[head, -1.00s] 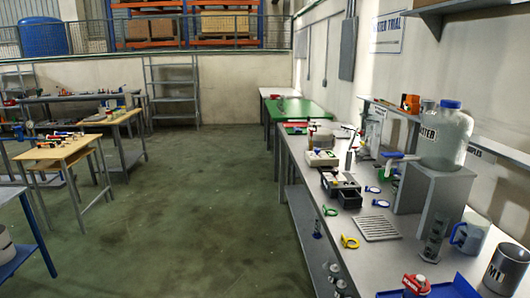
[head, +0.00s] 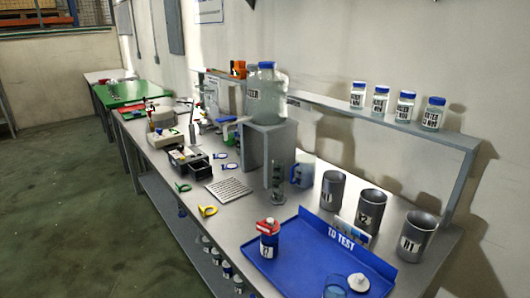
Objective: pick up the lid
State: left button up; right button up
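A white round lid (head: 358,283) with a small knob lies at the front right of the blue tray (head: 308,262) marked "TO TEST". Just left of it, at the bottom edge of the head view, is a bluish glass vessel (head: 336,288), partly cut off. A dark blue jar with a red and white top (head: 268,240) stands at the tray's left side. Neither of my grippers shows in the head view.
Several grey metal cups (head: 370,210) stand behind the tray. A large water bottle (head: 265,95) sits on a grey stand (head: 268,148). Several blue-capped jars line the wall shelf (head: 385,122). A drain grid (head: 229,189) and yellow ring (head: 208,211) lie left.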

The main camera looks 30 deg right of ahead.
aim_at(359, 283)
jog(key=z, duration=1.85)
jog(key=k+l+z, duration=0.2)
jog(key=l+z, duration=0.15)
